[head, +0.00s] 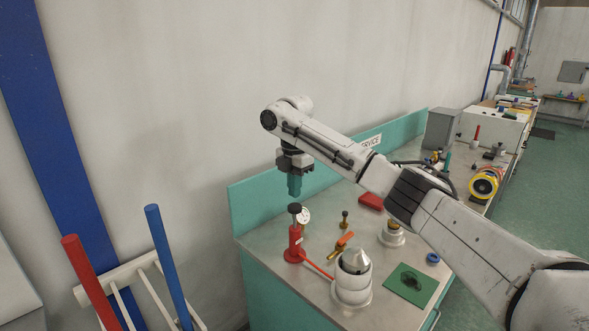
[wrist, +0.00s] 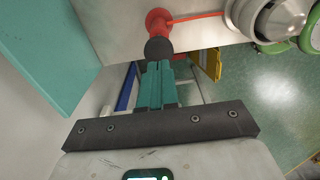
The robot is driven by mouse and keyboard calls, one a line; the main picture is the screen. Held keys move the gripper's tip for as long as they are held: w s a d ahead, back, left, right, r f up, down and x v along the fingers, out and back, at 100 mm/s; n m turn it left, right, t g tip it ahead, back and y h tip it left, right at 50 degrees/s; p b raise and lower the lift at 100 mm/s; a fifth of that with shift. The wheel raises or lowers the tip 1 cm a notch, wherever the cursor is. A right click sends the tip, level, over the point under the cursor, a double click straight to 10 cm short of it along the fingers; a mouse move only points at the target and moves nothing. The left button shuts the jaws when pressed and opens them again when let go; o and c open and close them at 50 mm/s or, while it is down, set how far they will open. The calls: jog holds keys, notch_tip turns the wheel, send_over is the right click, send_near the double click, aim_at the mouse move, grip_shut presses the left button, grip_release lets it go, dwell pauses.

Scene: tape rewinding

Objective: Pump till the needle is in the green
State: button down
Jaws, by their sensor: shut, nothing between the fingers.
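The red pump (head: 296,243) stands upright at the bench's left end, with a black knob (head: 294,208) on top. A small white round gauge (head: 305,215) sits just behind it to the right; its needle and green zone are too small to read. My gripper (head: 295,193) points down, its teal fingers shut and empty, just above the knob with a small gap. In the wrist view the fingertips (wrist: 158,66) are together, close to the black knob (wrist: 158,49); the red pump (wrist: 157,20) shows beyond it. The gauge does not show there.
A red hose (head: 318,265) runs from the pump toward a white cylinder with a metal cone (head: 355,262). An orange-handled valve (head: 341,243), a brass fitting (head: 345,219) and a green mat (head: 411,285) lie to the right. The teal back panel (head: 262,201) rises behind the pump.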

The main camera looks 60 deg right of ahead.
aim_at(295, 206)
jog(key=shift+f, duration=1.5)
jog(key=shift+s+f+b, duration=0.1)
jog(key=shift+f+b, duration=0.3)
jog(key=shift+f, duration=2.05)
